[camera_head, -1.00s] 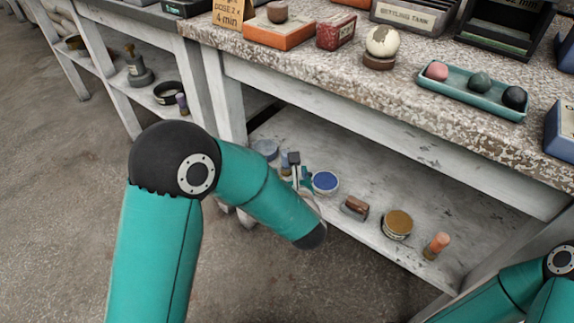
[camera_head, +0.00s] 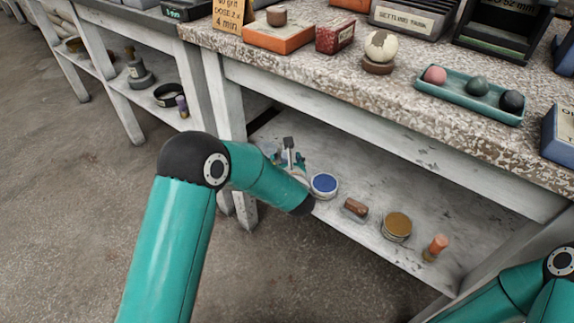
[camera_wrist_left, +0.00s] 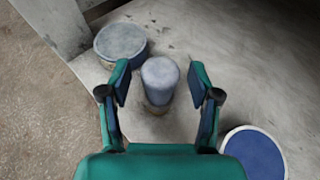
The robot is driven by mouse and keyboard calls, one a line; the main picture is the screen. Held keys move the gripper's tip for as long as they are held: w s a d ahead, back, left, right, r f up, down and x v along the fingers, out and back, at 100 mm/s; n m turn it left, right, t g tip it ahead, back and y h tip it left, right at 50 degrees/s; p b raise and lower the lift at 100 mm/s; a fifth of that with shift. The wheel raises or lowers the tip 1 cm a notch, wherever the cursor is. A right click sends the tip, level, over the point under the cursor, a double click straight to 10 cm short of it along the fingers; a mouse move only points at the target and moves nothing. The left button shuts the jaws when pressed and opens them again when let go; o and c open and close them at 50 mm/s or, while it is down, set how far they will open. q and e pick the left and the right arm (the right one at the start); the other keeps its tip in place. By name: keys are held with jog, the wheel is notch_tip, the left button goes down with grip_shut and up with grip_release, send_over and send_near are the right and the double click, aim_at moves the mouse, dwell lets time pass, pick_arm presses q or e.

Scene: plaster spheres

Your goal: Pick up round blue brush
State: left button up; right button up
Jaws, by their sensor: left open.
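The round blue brush (camera_wrist_left: 160,76) is a short upright cylinder with a dull blue rounded top and a pale tan lower part, on the lower shelf (camera_head: 385,175). In the left wrist view it stands between the two fingers of my left gripper (camera_wrist_left: 160,90), with a gap on each side. The gripper is open. In the head view the left gripper (camera_head: 289,158) is small and partly behind my forearm, and I cannot make out the brush there. My right arm shows at the lower right, but its gripper is out of view.
A round grey-blue-topped tin (camera_wrist_left: 121,40) stands close to the left finger. A blue-lidded tin (camera_head: 323,184) is to the right. Farther right are a brown block (camera_head: 355,208), a brown-lidded tin (camera_head: 397,226) and an orange-topped piece (camera_head: 436,245). A table leg (camera_wrist_left: 55,22) is near.

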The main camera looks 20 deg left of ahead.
aim_at(286, 154)
pick_arm(q)
grip_shut()
jog(key=shift+r, duration=0.15)
jog(key=shift+r+p, duration=0.35)
jog(key=shift+r, duration=0.25)
notch_tip(286, 154, up, 2)
jog(key=shift+p, duration=0.45)
jog(key=s+d+b, duration=0.1)
jog(key=s, duration=0.1)
jog(key=s+d+b, duration=0.1)
jog(key=s, duration=0.1)
jog(key=s+d+b, duration=0.1)
jog(key=s, duration=0.1)
jog(key=shift+s+d+f, duration=0.15)
jog(key=shift+s, duration=0.2)
jog(key=s+d+b, duration=0.1)
jog(key=s+d, duration=0.3)
jog(key=s, duration=0.5)
jog(key=shift+s+d+r+b, duration=0.15)
jog(key=shift+s+r+b, duration=0.05)
jog(key=shift+s+b, duration=0.15)
